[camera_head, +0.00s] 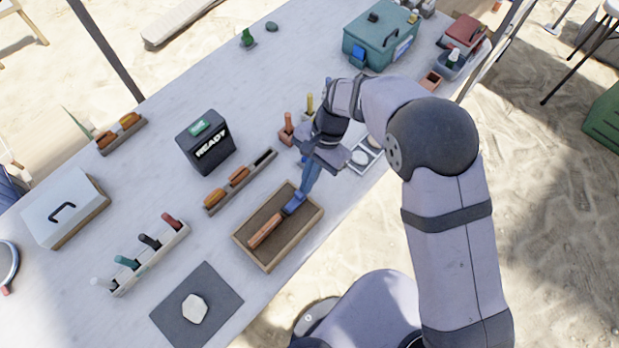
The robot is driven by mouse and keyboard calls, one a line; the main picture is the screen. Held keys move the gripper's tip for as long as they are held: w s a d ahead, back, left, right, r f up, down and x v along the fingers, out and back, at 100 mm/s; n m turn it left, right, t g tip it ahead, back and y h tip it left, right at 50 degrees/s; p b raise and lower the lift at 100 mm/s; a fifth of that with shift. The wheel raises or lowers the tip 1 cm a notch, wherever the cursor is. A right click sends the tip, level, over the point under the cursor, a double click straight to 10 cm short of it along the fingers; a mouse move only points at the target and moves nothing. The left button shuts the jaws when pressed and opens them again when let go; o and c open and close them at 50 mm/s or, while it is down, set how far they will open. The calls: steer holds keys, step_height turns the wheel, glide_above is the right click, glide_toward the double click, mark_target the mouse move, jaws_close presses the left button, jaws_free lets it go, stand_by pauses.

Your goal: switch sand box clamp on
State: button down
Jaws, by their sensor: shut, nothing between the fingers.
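A shallow wooden box (246,246) with a brown inside, likely the sand box, stands near the front edge of the table. A tool with an orange-brown wooden handle (265,232) and a blue end (294,204) lies slantwise in it. My gripper (307,184) is shut and empty, pointing down over the box's far right side. Its tips are close to the blue end; I cannot tell whether they touch it. I cannot make out a separate clamp on the box; my gripper and wrist hide part of the area behind its far right rim.
A black box marked READY (206,143) stands behind left. A rack of wooden-handled pieces (240,180) lies close to the box's left. A grey mat (168,316) with a pale stone (194,308) lies front left. A teal case (375,50) stands at the back.

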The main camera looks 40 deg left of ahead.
steer(key=shift+s, duration=1.25)
steer(key=shift+d, duration=0.1)
steer(key=w+r+b, duration=0.2)
steer(key=w+r, duration=0.6)
steer(key=r, duration=0.1)
steer(key=shift+w+r, duration=0.2)
steer(key=shift+w, duration=0.15)
